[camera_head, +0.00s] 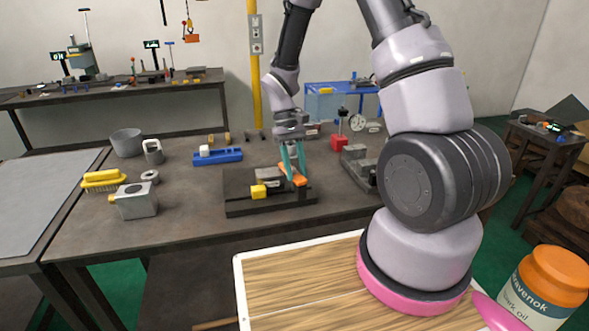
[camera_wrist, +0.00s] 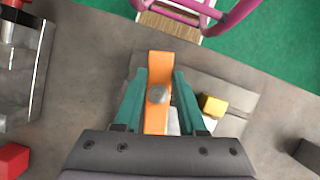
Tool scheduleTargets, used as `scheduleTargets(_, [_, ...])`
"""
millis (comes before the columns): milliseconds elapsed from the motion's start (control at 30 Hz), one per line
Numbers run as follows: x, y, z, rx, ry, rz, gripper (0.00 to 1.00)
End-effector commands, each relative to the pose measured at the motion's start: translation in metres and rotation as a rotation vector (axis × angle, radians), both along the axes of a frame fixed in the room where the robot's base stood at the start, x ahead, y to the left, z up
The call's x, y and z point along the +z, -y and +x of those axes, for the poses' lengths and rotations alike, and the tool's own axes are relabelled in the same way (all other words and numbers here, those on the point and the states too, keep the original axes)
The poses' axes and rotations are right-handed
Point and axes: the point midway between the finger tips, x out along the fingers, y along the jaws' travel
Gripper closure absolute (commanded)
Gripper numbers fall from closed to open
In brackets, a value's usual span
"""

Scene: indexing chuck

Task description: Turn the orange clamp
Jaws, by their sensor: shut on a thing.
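The orange clamp (camera_head: 294,174) is a flat bar on a dark fixture block (camera_head: 238,208) on the workbench. My gripper (camera_head: 292,172) comes down from above with teal fingers. In the wrist view my gripper (camera_wrist: 157,90) has one finger on each side of the bar and is shut on it. A yellow block (camera_head: 258,191) sits on the fixture, left of the clamp. The clamp's near end is partly hidden by the gripper body.
A blue tray (camera_head: 218,157) lies behind the fixture. A grey vise-like block (camera_head: 358,163) and a red block (camera_head: 338,143) stand to the right. A grey metal block (camera_head: 136,201) and yellow brush (camera_head: 103,179) are at left. The bench between them and the fixture is clear.

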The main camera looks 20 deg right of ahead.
Motion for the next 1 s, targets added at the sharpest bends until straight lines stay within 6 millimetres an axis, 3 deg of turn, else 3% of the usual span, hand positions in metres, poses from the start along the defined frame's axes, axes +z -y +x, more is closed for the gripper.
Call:
scheduleTargets(333, [0.0004, 0.0021, 0.0016, 0.145, 0.003, 0.0, 1.0])
scheduleTargets(900, [0.0004, 0.0026, 0.002, 0.173, 0.004, 0.0, 1.0])
scheduleTargets(933, [0.0004, 0.0026, 0.002, 0.173, 0.003, 0.0, 0.49])
scheduleTargets(1000, [0.0004, 0.0026, 0.0018, 0.173, 0.003, 0.0, 0.3])
